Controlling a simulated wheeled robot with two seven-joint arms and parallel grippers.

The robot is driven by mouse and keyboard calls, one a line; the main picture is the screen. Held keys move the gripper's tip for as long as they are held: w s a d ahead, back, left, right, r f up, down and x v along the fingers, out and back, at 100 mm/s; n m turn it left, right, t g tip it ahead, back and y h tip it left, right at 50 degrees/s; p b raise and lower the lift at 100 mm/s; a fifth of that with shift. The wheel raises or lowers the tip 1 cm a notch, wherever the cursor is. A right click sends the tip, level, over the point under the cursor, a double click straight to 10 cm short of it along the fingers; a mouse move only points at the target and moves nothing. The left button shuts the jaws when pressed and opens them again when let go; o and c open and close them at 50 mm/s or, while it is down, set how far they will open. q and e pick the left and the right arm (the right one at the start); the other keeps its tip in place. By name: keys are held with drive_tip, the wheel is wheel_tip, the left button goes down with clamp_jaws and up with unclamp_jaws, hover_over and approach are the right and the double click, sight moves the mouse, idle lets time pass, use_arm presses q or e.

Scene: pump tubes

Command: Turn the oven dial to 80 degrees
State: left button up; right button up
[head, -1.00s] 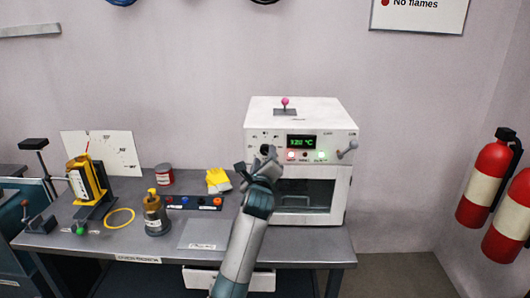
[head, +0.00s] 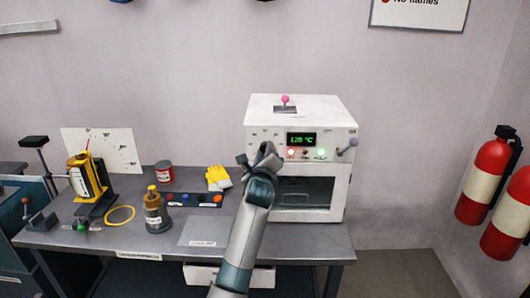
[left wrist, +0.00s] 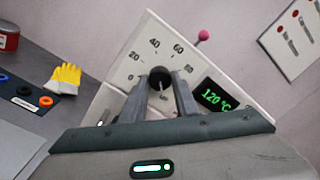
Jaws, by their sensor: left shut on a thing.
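The white oven (head: 345,185) stands at the right end of the bench. Its black round dial (left wrist: 159,74) shows in the left wrist view, with printed numbers from 0 to 80 visible around it. My left gripper (left wrist: 161,92) is shut on the dial, one finger on each side. In the head view my left gripper (head: 256,157) covers the dial. The green display (left wrist: 214,96) reads 120 °C; it also shows in the head view (head: 301,139). The dial's exact pointer setting is hard to tell. My right gripper is not in view.
A pink-knobbed lever (head: 285,101) is on the oven's top and a grey-knobbed lever (head: 348,148) at its right front. Yellow gloves (head: 217,178), a red can (head: 164,173) and a brown bottle (head: 155,210) stand left. Fire extinguishers (head: 484,180) are at far right.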

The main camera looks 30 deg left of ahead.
use_arm(q)
drive_tip(key=shift+n, duration=0.4)
drive_tip(key=n, duration=1.7)
drive_tip(key=shift+y, duration=0.3)
drive_tip(key=shift+n, duration=0.4)
drive_tip(key=o, duration=1.1)
drive_tip(key=shift+c, duration=0.2)
drive_tip(key=shift+r, duration=0.1)
